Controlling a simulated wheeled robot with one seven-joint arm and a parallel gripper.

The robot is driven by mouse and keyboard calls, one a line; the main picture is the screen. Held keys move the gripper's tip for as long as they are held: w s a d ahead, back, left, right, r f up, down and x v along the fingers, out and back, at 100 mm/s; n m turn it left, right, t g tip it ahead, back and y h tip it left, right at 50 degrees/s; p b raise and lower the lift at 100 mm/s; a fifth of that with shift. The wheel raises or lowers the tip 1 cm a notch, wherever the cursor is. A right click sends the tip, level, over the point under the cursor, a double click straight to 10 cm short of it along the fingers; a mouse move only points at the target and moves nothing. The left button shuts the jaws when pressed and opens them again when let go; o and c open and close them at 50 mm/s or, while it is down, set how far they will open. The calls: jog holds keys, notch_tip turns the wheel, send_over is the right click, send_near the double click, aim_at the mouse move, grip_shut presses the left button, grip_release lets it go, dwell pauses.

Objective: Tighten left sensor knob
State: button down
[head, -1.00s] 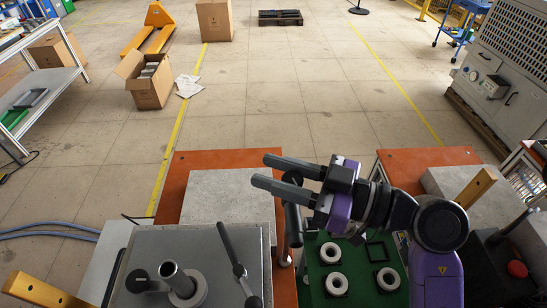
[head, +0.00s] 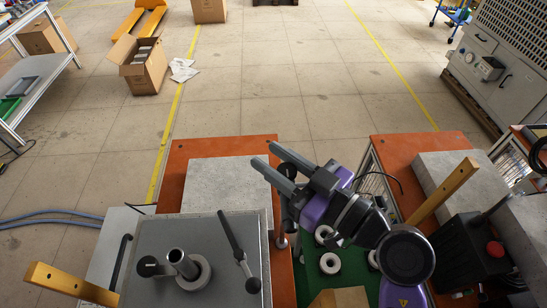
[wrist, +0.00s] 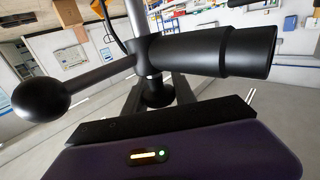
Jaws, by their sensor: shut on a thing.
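A black handled knob (wrist: 205,50) spans the wrist view, with a ball (wrist: 40,92) at its left end and a thick grip at its right. In the head view the dark knob (head: 285,210) hangs at a thin post, right of a grey box. My gripper (head: 268,156) is shut on it, with its two long fingers passing either side of the knob's middle and their tips beyond it. The fingers stay apart by the width of what they hold. The exact contact is hidden.
The grey box (head: 155,240) carries a second black lever (head: 232,235) and an upright pipe (head: 180,262). A green tray (head: 310,275) with white rings lies below my arm. A yellow bar (head: 444,190) and a red-button unit (head: 480,250) stand right.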

aim_at(294, 175)
jog(key=c, duration=1.1)
grip_release()
jog(key=shift+o, duration=0.2)
jog(key=b+v, duration=0.1)
jog(key=v, duration=0.6)
jog(key=shift+s+d, duration=0.25)
jog(key=shift+s, duration=0.05)
